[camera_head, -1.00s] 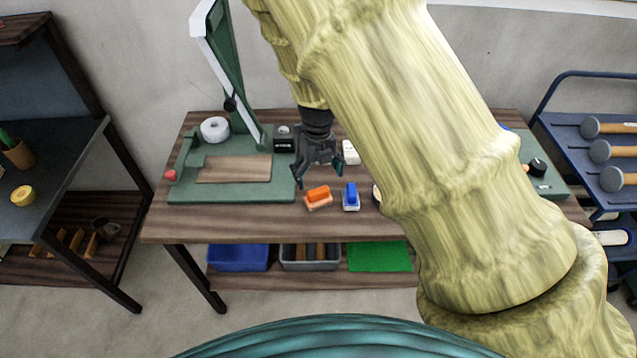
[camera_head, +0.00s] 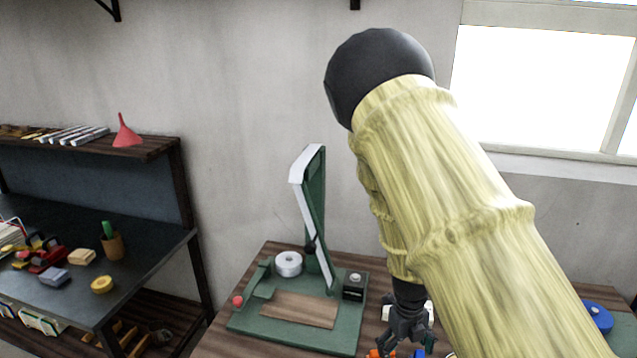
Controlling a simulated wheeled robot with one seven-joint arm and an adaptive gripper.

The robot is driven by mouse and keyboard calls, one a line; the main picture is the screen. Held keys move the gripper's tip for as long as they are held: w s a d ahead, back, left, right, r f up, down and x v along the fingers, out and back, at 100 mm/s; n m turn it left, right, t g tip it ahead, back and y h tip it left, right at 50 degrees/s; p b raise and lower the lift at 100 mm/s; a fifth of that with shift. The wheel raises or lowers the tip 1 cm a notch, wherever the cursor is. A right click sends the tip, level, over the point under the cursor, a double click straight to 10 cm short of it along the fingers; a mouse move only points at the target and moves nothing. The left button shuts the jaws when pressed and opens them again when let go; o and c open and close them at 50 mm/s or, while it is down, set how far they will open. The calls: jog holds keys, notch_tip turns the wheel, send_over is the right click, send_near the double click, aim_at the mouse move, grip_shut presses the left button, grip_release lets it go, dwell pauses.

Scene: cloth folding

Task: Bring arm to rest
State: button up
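My gripper (camera_head: 408,346) hangs pointing down over the wooden workbench (camera_head: 258,338), near the bottom edge of the picture. Its dark fingers are spread apart, and I see nothing between them. My yellowish, ribbed arm stands bent above it, with a dark rounded joint at the top, and covers much of the right half of the view. An orange block (camera_head: 376,353) and a blue block (camera_head: 420,353) show just below the fingers, cut by the frame edge. I cannot tell whether the fingers touch them. No cloth is in view.
A green-based stand (camera_head: 316,215) with a tilted upright rises left of my gripper. A white roll (camera_head: 288,263) and a black box (camera_head: 354,287) are beside it. A dark table (camera_head: 150,250) with small items stands left. A window (camera_head: 550,90) is at upper right.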

jog(key=s+d+f+n, duration=0.1)
jog(key=s+d+f, duration=0.1)
jog(key=s, duration=0.1)
jog(key=s+d+f+n+g+h, duration=0.1)
jog(key=s+d+f+n, duration=0.1)
jog(key=s+d, duration=0.1)
jog(key=s+d+f+n, duration=0.1)
jog(key=s+d+f, duration=0.1)
jog(key=s, duration=0.3)
jog(key=shift+s+d+f+n+p, duration=0.15)
jog(key=shift+d+f+n+p, duration=0.05)
jog(key=shift+d, duration=0.2)
jog(key=shift+s+d+f+n+p, duration=0.1)
jog(key=shift+d+f+n+p, duration=0.1)
jog(key=shift+d, duration=0.15)
jog(key=s+d+f+n+g+h, duration=0.1)
jog(key=s+d+f+n, duration=0.25)
jog(key=s, duration=0.35)
jog(key=s+d+f+n+g+h, duration=0.15)
jog(key=s+n, duration=0.25)
jog(key=s, duration=0.4)
jog(key=s+a+f+n+t+y+b, duration=0.2)
jog(key=a+f+n, duration=0.3)
jog(key=n, duration=0.5)
jog(key=s+a+f+n+t+y+b, duration=0.2)
jog(key=a+f+n, duration=0.4)
jog(key=a+n, duration=0.3)
jog(key=shift+s+f+n+b, duration=0.3)
jog(key=shift+s+n+b, duration=0.4)
jog(key=shift+s+n, duration=0.25)
